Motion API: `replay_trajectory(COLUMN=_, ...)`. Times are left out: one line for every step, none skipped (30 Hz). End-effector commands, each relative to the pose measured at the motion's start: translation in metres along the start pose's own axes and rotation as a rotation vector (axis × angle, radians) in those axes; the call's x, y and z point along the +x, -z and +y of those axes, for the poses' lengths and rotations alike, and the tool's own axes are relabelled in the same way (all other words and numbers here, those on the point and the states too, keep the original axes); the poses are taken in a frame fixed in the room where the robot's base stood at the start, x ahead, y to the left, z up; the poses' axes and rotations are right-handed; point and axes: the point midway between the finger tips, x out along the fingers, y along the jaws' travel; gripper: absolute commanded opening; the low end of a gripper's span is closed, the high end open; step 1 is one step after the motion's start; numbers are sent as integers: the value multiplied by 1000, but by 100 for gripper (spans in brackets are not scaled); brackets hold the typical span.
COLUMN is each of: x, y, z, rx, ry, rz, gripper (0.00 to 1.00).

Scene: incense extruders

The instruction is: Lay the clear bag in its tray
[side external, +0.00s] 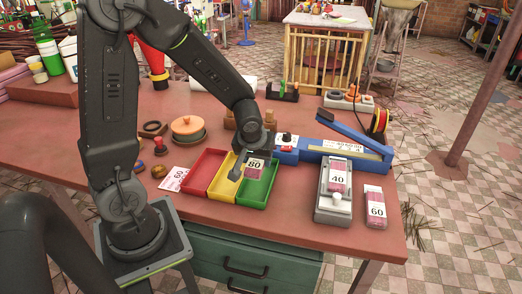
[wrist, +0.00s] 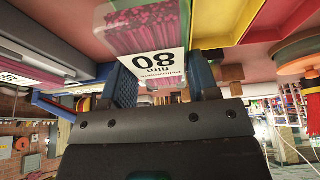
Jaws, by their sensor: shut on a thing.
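My gripper (side external: 243,167) is shut on a clear bag (side external: 255,165) of pink sticks with a white label reading 80. In the wrist view the bag (wrist: 145,30) sits between the two fingers, its label upside down. In the side view it appears over the green tray (side external: 262,190), near the border with the yellow tray (side external: 222,187). Whether it touches the tray floor I cannot tell. The red tray (side external: 202,170) is left of the yellow one.
A blue sealer-like device (side external: 345,135) stands behind the grey device (side external: 333,205). A pink card marked 60 (side external: 177,180) lies left of the red tray. An orange-lidded pot (side external: 188,128) stands behind the trays. The front table edge beside the trays is clear.

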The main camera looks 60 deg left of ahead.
Motion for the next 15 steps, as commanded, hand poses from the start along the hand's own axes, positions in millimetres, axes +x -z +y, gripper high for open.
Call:
replay_trajectory(x=2, y=-4, z=1, rx=3, ry=-1, rz=-1, gripper=31)
replay_trajectory(x=3, y=-5, z=1, rx=2, ry=-1, rz=-1, gripper=31)
replay_trajectory(x=5, y=-6, z=2, rx=1, ry=0, rz=-1, gripper=31)
replay_trajectory(x=6, y=-7, z=2, rx=1, ry=0, rz=-1, gripper=31)
replay_trajectory(x=8, y=-7, z=2, rx=1, ry=0, rz=0, gripper=31)
replay_trajectory(x=10, y=-8, z=2, rx=1, ry=0, rz=0, gripper=31)
replay_trajectory(x=12, y=-9, z=2, rx=1, ry=0, rz=-1, gripper=31)
replay_trajectory(x=14, y=-10, z=2, rx=1, ry=0, rz=-1, gripper=31)
replay_trajectory(x=18, y=-12, z=2, rx=1, ry=1, rz=-2, gripper=31)
replay_trajectory(x=20, y=-13, z=1, rx=2, ry=1, rz=-2, gripper=31)
replay_trajectory(x=23, y=-14, z=2, rx=2, ry=0, rz=-3, gripper=31)
replay_trajectory(x=27, y=-15, z=2, rx=3, ry=0, rz=-2, gripper=31)
replay_trajectory(x=29, y=-16, z=2, rx=1, ry=0, rz=-2, gripper=31)
replay_trajectory(x=32, y=-17, z=1, rx=2, ry=1, rz=-2, gripper=31)
replay_trajectory(x=36, y=-19, z=1, rx=2, ry=1, rz=-2, gripper=31)
